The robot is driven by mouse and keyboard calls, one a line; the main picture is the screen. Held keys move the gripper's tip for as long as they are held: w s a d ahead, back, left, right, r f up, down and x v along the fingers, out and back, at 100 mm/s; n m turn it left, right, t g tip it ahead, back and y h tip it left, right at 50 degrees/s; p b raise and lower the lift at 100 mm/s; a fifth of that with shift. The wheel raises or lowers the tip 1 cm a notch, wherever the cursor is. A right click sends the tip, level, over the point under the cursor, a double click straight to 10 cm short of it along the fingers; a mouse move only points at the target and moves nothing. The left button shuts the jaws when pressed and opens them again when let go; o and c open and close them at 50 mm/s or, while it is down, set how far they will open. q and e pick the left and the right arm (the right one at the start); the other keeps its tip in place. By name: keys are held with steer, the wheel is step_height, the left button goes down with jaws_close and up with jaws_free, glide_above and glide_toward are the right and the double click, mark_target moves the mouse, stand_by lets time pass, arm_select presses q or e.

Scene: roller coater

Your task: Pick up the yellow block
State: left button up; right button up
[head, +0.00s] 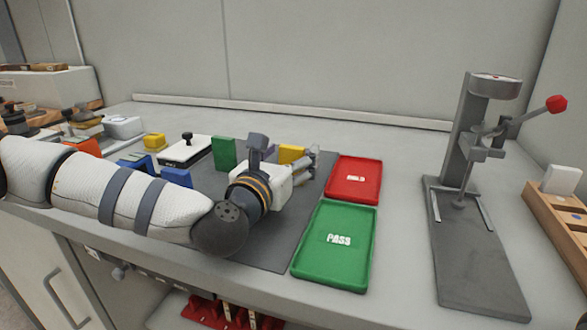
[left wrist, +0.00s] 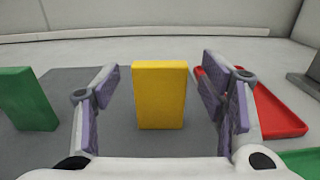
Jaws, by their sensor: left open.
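A yellow block (head: 291,153) stands upright on the dark grey mat, partly hidden by my left gripper (head: 288,161) in the head view. In the left wrist view the yellow block (left wrist: 160,95) is upright and centred between the two open fingers of my left gripper (left wrist: 162,88). There is a visible gap between the block and the finger pads on both sides. The block's foot shows on the mat. My left gripper is open and holds nothing. My right gripper is not in view.
A green block (head: 224,153) stands on the mat to the left. The red tray (head: 355,190) and green tray (head: 350,215) lie to the right. A lever press (head: 465,150) stands beyond them. Another yellow piece (head: 155,141) and a blue one (head: 177,177) are farther left.

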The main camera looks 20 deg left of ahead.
arm_select(q)
steer(key=shift+w+r, duration=0.1)
steer(key=c, duration=1.2)
steer(key=shift+r, duration=0.1)
